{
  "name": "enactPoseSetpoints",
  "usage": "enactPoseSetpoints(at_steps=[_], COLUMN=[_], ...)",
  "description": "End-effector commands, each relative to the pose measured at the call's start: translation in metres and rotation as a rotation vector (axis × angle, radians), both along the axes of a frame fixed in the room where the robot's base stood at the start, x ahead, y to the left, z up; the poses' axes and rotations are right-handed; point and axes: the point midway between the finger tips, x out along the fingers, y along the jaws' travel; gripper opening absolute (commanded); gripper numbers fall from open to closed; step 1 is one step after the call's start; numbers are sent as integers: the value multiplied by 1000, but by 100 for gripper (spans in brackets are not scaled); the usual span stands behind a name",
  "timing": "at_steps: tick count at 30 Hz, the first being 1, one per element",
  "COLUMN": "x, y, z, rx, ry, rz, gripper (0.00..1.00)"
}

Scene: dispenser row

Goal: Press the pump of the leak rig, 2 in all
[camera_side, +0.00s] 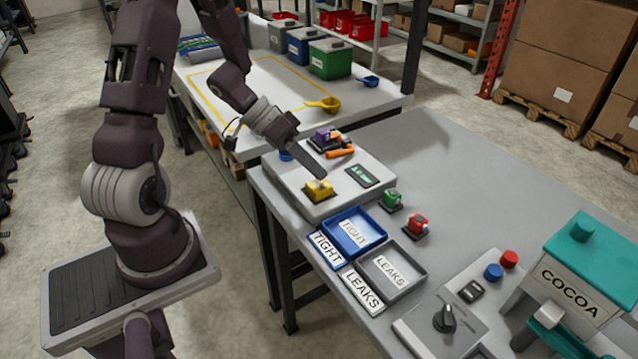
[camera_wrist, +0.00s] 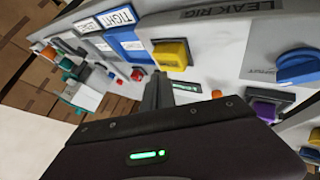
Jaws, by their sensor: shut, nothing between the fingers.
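The leak rig (camera_side: 297,188) is a pale box at the table's left end; its label shows in the wrist view (camera_wrist: 228,10). On it are a yellow part (camera_side: 318,188), a small green-lit display (camera_side: 363,176), an orange bar (camera_side: 340,153) and a blue knob (camera_side: 286,155), seen larger in the wrist view (camera_wrist: 298,65). I cannot tell for sure which of these is the pump. My gripper (camera_side: 322,175) is shut and empty, pointing down over the rig, close to the yellow part. In the wrist view its fingers (camera_wrist: 158,85) appear just below that part.
A purple part (camera_side: 326,136) stands at the rig's back. Green (camera_side: 391,198) and red (camera_side: 417,223) parts stand to its right. A blue TIGHT tray (camera_side: 374,247) and grey LEAKS tray (camera_side: 407,289) lie in front. A cocoa dispenser (camera_side: 583,258) stands right. The table's back right is clear.

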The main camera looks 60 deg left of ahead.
Motion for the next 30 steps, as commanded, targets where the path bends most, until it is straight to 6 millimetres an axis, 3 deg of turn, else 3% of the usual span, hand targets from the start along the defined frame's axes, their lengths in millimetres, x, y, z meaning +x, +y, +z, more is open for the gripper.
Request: enactPoseSetpoints(at_steps=[11,24,30], x=[0,0,0], y=[0,0,0], z=[4,47,52], rx=[1,1,0], ry=[-2,-3,0], rz=[-1,0,0], gripper=[0,0,0])
